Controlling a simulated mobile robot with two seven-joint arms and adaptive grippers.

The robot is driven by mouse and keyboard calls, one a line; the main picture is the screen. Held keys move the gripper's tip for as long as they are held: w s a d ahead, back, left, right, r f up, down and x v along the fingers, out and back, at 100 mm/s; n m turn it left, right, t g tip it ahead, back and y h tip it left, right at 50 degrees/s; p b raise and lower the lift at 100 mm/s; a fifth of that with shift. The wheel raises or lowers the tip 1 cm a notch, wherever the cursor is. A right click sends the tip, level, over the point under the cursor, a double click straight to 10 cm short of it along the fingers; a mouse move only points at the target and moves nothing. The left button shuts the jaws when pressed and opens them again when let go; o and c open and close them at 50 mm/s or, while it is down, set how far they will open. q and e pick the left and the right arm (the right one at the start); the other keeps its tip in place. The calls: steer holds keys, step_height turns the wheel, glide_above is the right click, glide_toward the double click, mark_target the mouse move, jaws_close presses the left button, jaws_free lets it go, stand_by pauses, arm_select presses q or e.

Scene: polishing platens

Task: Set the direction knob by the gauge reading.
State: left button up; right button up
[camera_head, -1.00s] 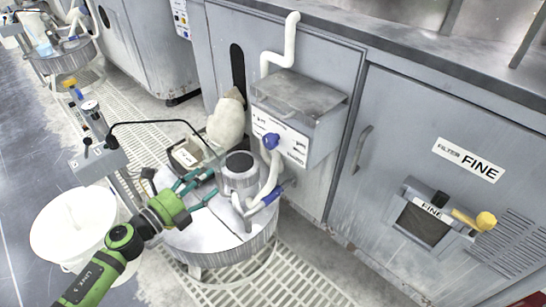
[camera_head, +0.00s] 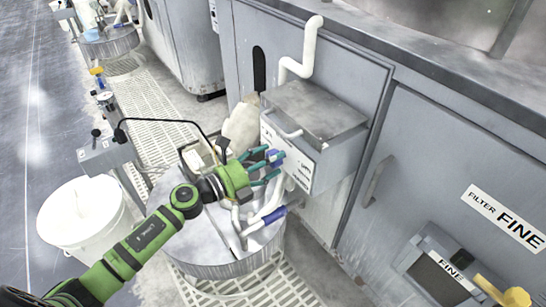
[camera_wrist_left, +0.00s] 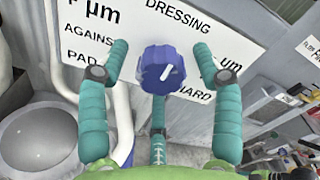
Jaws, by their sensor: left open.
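The blue direction knob (camera_head: 275,156) sits on the front of the grey box (camera_head: 319,109) fixed to the cabinet. In the left wrist view the knob (camera_wrist_left: 160,70) has a white pointer mark tilted up and to the right. My left gripper (camera_head: 268,167) is open at the knob, and its teal fingers stand on both sides and below it. A gap shows between the side fingers and the knob. The plate behind reads "µm", "AGAINST PAD", "DRESSING" and "GUARD" in part. A small round gauge-like dial (camera_head: 106,98) stands at the left; its reading is too small to tell.
The round platen table (camera_head: 200,243) stands below the box, with white pipes and a blue-handled valve (camera_head: 273,216) close under my gripper. A white bucket (camera_head: 82,222) stands left. The cabinet carries a "FILTER FINE" label (camera_head: 503,217). A thin black hose arches behind my wrist.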

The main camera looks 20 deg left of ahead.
arm_select(q)
steer(key=shift+w+d, duration=0.35)
steer(key=shift+w, duration=0.05)
steer(key=c, duration=1.2)
steer(key=shift+o, duration=0.2)
steer(key=shift+r, duration=0.1)
